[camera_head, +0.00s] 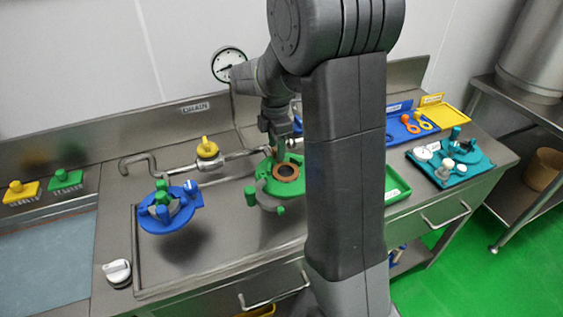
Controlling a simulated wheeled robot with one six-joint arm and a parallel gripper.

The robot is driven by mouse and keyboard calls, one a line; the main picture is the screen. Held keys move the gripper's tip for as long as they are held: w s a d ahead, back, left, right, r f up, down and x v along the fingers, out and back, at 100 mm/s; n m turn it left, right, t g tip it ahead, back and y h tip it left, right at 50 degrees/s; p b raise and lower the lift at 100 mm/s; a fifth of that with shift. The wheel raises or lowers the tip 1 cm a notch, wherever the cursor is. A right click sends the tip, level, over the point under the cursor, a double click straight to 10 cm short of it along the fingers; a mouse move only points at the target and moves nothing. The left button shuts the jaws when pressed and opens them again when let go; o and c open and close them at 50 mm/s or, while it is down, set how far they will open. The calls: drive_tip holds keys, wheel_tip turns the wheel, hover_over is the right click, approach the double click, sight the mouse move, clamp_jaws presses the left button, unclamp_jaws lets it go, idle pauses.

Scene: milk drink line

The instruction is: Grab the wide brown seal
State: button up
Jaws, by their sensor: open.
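A brown seal ring (276,170) lies on a green round fitting (296,187) near the middle of the steel worktop. Its dark centre shows. My gripper (280,153) points down just behind and to the left of the ring, close to it. It is open, with nothing seen between its fingers. The fingertips are small here, and I cannot tell whether they touch the ring. My own arm covers the area right of the fitting.
A blue fitting (163,222) stands to the left, with a pipe and yellow-handled valve (207,149) behind. Right of my arm are a blue tray (394,109), a yellow tray (455,119) and a teal tray (483,171).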

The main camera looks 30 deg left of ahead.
clamp_jaws()
